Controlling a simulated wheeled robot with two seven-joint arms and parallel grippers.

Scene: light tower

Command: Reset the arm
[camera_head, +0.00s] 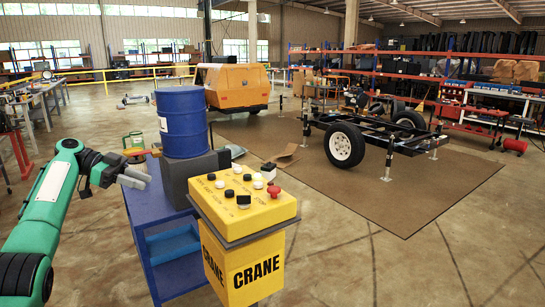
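My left arm (45,215), green with black joints, comes in from the left edge. Its dark gripper with grey fingers (138,178) points right, in front of the blue cart's left side. The fingers look close together, with nothing visible between them, but the view is too small to tell open from shut. My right arm and gripper are not in view.
A yellow CRANE control box (240,203) with several buttons stands right of my gripper. A wheeled chassis (375,128) stands on a brown mat (400,200). The front right floor is clear.

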